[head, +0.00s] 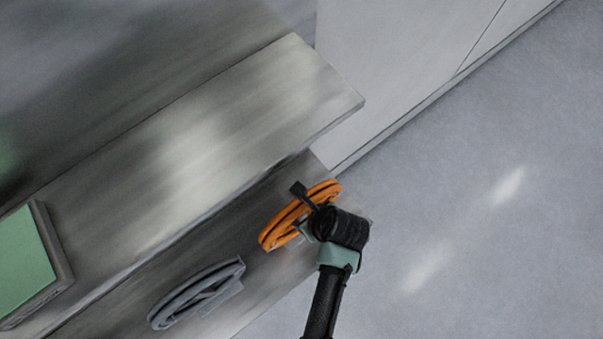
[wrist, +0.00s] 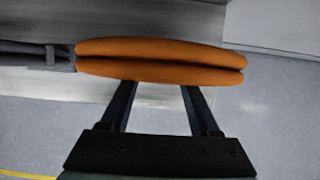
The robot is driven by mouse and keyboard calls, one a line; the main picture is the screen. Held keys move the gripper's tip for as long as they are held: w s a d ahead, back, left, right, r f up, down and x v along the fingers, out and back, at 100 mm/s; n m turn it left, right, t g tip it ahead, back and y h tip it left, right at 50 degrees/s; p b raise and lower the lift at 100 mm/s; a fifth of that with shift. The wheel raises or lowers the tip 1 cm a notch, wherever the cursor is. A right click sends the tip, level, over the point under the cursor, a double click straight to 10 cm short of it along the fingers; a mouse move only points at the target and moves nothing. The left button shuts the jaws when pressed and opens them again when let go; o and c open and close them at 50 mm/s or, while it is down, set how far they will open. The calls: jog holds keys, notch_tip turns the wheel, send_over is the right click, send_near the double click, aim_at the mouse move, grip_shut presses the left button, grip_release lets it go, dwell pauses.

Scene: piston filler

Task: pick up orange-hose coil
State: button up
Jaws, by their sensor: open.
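The orange-hose coil (head: 283,223) lies on the lower metal shelf near its right end in the head view. In the wrist view the orange-hose coil (wrist: 160,62) spans the upper middle, seen edge-on as two stacked bands. My gripper (head: 303,210) is at the coil's right part in the head view, with a dark finger over the coil. In the wrist view my gripper (wrist: 158,90) is open, its two fingers apart and reaching up to the coil's near edge. The fingertips are hidden at the coil, so I cannot tell whether they touch it.
A grey hose coil (head: 197,294) lies on the lower shelf (head: 130,293), left of the orange one. A metal upper shelf (head: 200,145) overhangs behind the coils. A green-topped box (head: 22,262) stands at the far left. The floor (head: 480,220) at right is clear.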

aim_at(304, 214)
jog(key=shift+x, duration=2.25)
jog(key=shift+s+d, duration=0.1)
jog(key=shift+d, duration=0.05)
grip_shut()
